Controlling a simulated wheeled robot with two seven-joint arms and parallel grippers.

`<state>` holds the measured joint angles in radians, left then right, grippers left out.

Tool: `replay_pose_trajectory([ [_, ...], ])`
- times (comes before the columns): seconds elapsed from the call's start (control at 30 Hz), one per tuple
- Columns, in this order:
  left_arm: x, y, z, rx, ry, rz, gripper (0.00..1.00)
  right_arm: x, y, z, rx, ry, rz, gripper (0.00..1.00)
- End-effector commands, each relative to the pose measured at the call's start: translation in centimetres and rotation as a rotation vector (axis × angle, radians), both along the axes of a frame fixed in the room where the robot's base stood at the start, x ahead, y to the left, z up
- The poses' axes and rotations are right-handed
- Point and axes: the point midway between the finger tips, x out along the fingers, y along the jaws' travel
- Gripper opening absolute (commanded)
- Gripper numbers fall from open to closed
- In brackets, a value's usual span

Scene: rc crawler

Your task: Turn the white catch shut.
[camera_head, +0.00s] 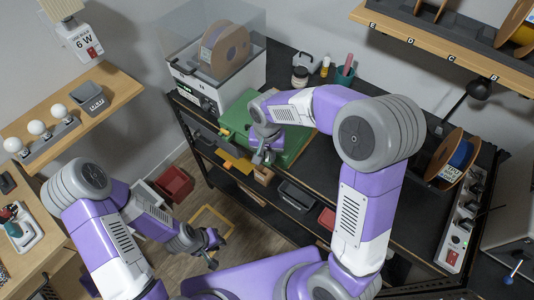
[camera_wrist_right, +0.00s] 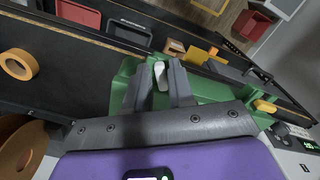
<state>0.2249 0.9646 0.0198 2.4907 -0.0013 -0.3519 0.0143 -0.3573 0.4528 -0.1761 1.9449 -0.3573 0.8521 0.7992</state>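A green case (camera_head: 238,117) lies on the dark bench top in the head view, partly hidden by my right arm. It also shows in the right wrist view (camera_wrist_right: 214,88). The white catch (camera_wrist_right: 159,75) is at the case's edge, between the fingers of my right gripper (camera_wrist_right: 160,84). The fingers stand apart with a narrow gap around the catch; I cannot tell whether they touch it. In the head view my right gripper (camera_head: 264,156) points down at the front edge of the case, and the catch is hidden. My left gripper (camera_head: 217,248) is open and empty, low over the floor.
A yellow catch (camera_wrist_right: 265,106) sits further along the case's edge. Bins, including a red one (camera_head: 327,218), stand on the shelf below the bench top. A printer-like white box (camera_head: 205,92) is left of the case; a spool (camera_head: 455,160) stands right.

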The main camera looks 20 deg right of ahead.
Motion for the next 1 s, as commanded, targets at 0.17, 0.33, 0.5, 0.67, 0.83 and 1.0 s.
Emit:
replay_pose_trajectory([
  [0.17, 0.01, 0.0, 0.02, 0.0, 0.0, 0.0, 0.21, 0.0, -0.01, 0.0, 0.0, 0.0, 0.0, 0.2],
  [0.33, 0.01, 0.0, 0.02, 0.0, 0.0, 0.0, 0.21, 0.0, -0.01, 0.01, 0.0, 0.0, 0.0, 0.0],
  [0.5, 0.01, 0.0, 0.02, 0.0, 0.0, 0.0, 0.21, -0.01, 0.0, 0.02, 0.0, 0.001, 0.002, 0.0],
  [0.67, 0.01, 0.0, 0.05, 0.0, 0.0, 0.0, 0.21, -0.02, 0.01, 0.03, 0.0, 0.001, 0.024, 0.0],
  [0.83, 0.02, 0.0, 0.14, 0.0, 0.0, 0.0, 0.21, -0.02, 0.02, 0.05, 0.0, 0.001, 0.094, 0.0],
  [1.0, 0.01, 0.0, 0.29, 0.0, 0.0, 0.0, 0.21, -0.01, 0.04, 0.07, 0.001, 0.001, 0.219, 0.0],
])
